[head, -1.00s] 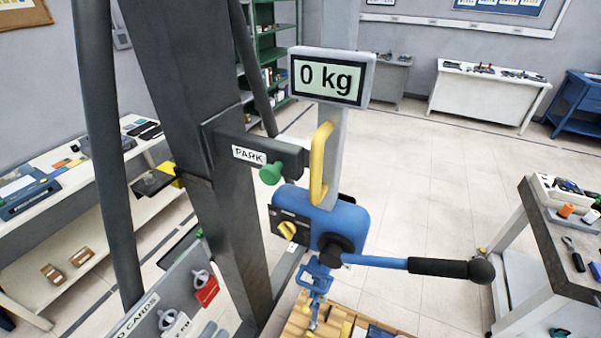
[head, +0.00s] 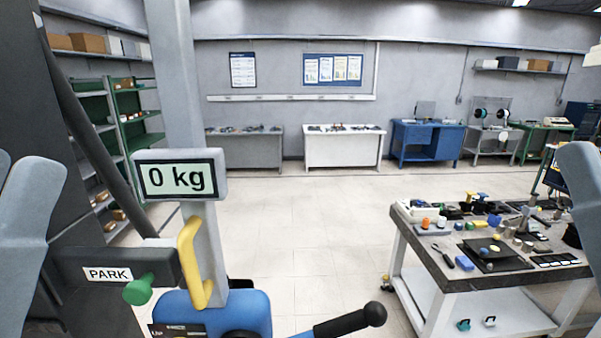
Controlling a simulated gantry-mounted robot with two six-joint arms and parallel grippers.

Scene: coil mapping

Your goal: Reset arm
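Grey links of my own arms show at the left edge and the right edge of the head view. Neither of my grippers is in the picture. The hoist unit stands at the lower left, with a display (head: 179,180) reading 0 kg, a yellow handle (head: 194,265) and a blue housing (head: 225,315). Its lever with a black grip (head: 345,321) points to the right. A bracket labelled PARK (head: 110,272) with a green knob (head: 138,290) sits left of the handle.
A workbench (head: 436,266) with tools and small parts stands at the right. Open floor (head: 290,225) lies between it and the hoist. A white table (head: 343,150), a blue desk (head: 428,144) and green shelves (head: 137,115) stand farther back.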

